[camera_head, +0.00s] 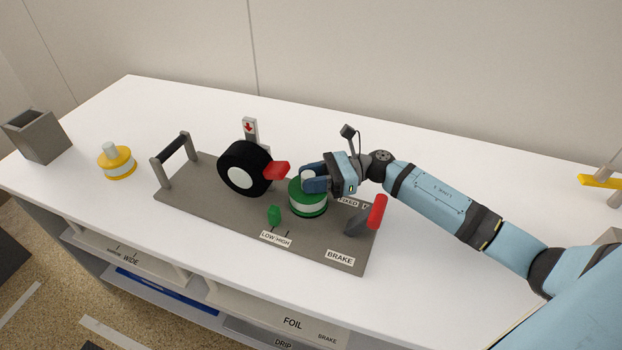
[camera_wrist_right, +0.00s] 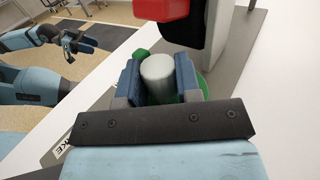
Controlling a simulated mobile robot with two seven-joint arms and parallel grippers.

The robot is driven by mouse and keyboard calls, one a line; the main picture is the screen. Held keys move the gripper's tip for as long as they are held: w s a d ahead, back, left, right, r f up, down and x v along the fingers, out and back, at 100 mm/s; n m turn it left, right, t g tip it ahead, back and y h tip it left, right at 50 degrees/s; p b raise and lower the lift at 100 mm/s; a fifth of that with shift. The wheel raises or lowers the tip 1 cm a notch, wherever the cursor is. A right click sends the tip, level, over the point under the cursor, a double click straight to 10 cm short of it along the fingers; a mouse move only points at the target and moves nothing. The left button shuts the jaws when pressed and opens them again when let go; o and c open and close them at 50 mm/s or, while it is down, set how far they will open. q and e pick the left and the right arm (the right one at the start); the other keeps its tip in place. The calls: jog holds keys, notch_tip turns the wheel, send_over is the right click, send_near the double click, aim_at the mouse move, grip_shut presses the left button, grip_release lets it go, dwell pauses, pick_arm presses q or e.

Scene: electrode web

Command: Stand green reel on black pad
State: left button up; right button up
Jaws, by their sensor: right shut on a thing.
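The green reel (camera_head: 308,209), with a white band and a pale hub, is upright over the grey base plate (camera_head: 215,215), right of the black wheel. I cannot tell whether it touches the plate. My right gripper (camera_head: 313,178) is shut on the reel's hub from above. In the right wrist view its blue fingers stand on both sides of the pale hub (camera_wrist_right: 158,72), and green flange (camera_wrist_right: 203,84) shows beside them. My left gripper (camera_wrist_right: 82,42) is far off in the right wrist view, too small to judge. I cannot identify a black pad on the table.
The plate carries a black wheel (camera_head: 240,168) with a red piece, a handle frame (camera_head: 160,172), a green knob (camera_head: 274,215) and a red lever (camera_head: 377,211). A yellow reel (camera_head: 117,162) and a grey bin (camera_head: 36,136) stand left. The white table is clear behind.

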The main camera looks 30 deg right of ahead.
jog(key=shift+f, duration=0.2)
jog(key=shift+f, duration=0.15)
jog(key=o, duration=1)
jog(key=shift+d+r, duration=0.2)
jog(key=v, duration=1.1)
jog(key=shift+s+d+b, duration=0.15)
jog(key=shift+d+b, duration=0.15)
jog(key=shift+b, duration=0.1)
